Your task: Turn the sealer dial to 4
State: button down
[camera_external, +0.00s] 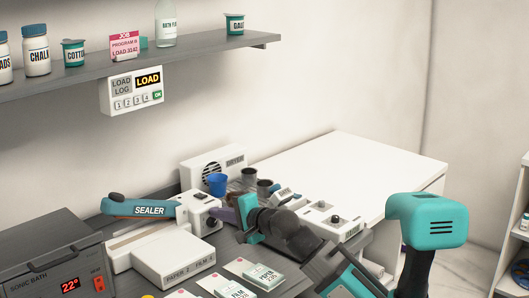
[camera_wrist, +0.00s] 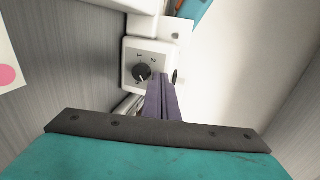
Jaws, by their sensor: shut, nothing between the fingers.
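The sealer (camera_external: 150,210) has a teal lever arm and a white body at the back of the bench. Its white control box (camera_external: 198,204) is at its right end. In the wrist view this box shows a round black dial (camera_wrist: 142,72) with small numbers around it; 1 and 2 show above the knob. The pointer's exact setting is too small to read. My gripper (camera_wrist: 160,97) is shut and empty, its purple fingers just right of and below the dial, seemingly apart from it. In the external view its fingers (camera_external: 222,214) are right by the control box.
A white dryer (camera_external: 212,160), a blue cup (camera_external: 217,184) and dark cups stand behind my gripper. A sonic bath (camera_external: 45,260) is at the front left. The white counter (camera_external: 350,170) at the right is mostly clear.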

jog(key=shift+s+d, duration=0.1)
jog(key=shift+f+p+v, duration=0.2)
jog(key=shift+p+v, duration=0.1)
jog(key=shift+v, duration=0.45)
jog(key=shift+f+p+v, duration=0.15)
jog(key=shift+p+v, duration=0.15)
jog(key=shift+v, duration=0.45)
jog(key=shift+s+d+f+b, duration=0.15)
jog(key=shift+s+d+b, duration=0.1)
jog(key=shift+b, duration=0.25)
jog(key=shift+f+b+v, duration=0.25)
jog(key=shift+b+v, duration=0.4)
jog(key=shift+v, duration=0.4)
jog(key=shift+r, duration=0.15)
